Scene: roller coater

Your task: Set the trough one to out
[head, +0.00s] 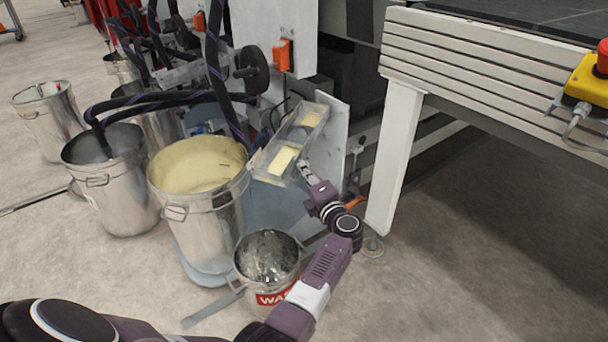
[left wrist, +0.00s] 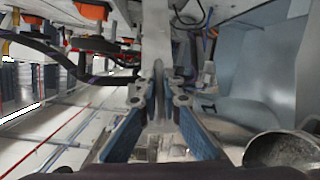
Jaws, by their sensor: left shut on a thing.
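The near trough (head: 275,163) is a long, shallow grey tray with pale yellow liquid in it. It sits tilted in the head view beside a white upright plate (head: 328,140). My left gripper (head: 305,171) is at the near end of this trough. In the left wrist view its blue-padded fingers (left wrist: 160,92) close on a narrow grey part (left wrist: 158,72), which appears to belong to the trough. The exact contact is too small to tell in the head view. My right gripper is not in view.
A large bucket of cream liquid (head: 200,172) stands left of the trough. Other metal buckets (head: 113,185) and dark hoses (head: 165,100) are at left. A white table leg (head: 396,150) stands close right; floor beyond is clear.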

